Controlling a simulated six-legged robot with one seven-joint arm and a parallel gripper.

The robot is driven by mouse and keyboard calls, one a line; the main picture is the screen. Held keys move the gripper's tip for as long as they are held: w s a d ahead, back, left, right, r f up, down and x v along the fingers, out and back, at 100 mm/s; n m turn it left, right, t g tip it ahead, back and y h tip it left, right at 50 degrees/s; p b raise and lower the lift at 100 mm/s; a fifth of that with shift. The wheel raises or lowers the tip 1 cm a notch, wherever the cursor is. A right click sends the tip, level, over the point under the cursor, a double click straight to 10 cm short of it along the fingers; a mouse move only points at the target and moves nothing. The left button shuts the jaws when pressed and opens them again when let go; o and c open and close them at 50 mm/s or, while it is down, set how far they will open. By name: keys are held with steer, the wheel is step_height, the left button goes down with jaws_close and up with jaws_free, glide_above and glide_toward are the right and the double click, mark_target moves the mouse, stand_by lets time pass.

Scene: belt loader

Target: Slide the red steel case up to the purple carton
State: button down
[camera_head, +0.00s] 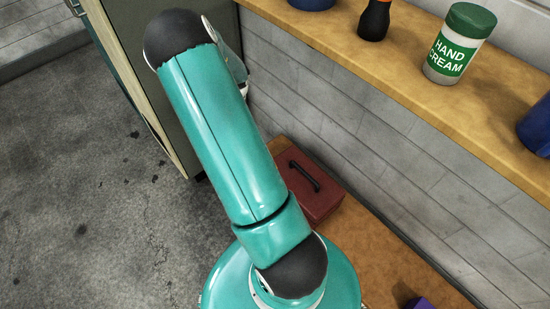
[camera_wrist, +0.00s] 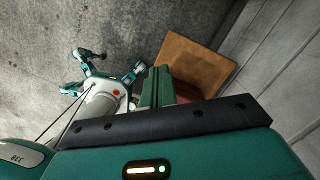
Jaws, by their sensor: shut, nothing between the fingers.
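The red steel case (camera_head: 322,188), with a black handle on its lid, sits on the wooden bench (camera_head: 375,255) against the wall. My arm hides its left side in the head view. In the wrist view the dark red case (camera_wrist: 205,78) shows beyond my fingers. The purple carton (camera_head: 420,303) is only a small piece at the bottom edge of the head view, along the bench from the case. It is not visible in the wrist view. My gripper (camera_wrist: 157,85) is shut and empty. I cannot tell whether it touches the case.
Above the bench a wooden shelf (camera_head: 430,100) holds a hand cream jar (camera_head: 460,45), a dark bottle with an orange part (camera_head: 374,18) and blue items (camera_head: 537,125). A grey-green cabinet (camera_head: 165,75) stands at the bench's far end. Bare bench lies between case and carton.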

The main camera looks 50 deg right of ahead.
mark_target(275, 158)
steer(key=s+d+f+m+g+h, duration=0.1)
steer(key=s+d+f+m, duration=0.35)
steer(key=f, duration=0.25)
steer(key=s+d+f+m+g, duration=0.1)
steer(key=s+d+f+m, duration=0.2)
steer(key=d+f, duration=0.4)
steer(key=f, duration=0.3)
steer(key=a+f, duration=0.1)
steer(key=f, duration=0.7)
steer(key=shift+s+a, duration=0.15)
steer(key=shift+a, duration=0.1)
steer(key=shift+s+a+r, duration=0.15)
steer(key=shift+s, duration=0.5)
steer(key=shift+s+a+r, duration=0.1)
steer(key=shift+s, duration=0.5)
steer(key=shift+s+a, duration=0.15)
steer(key=shift+s, duration=0.5)
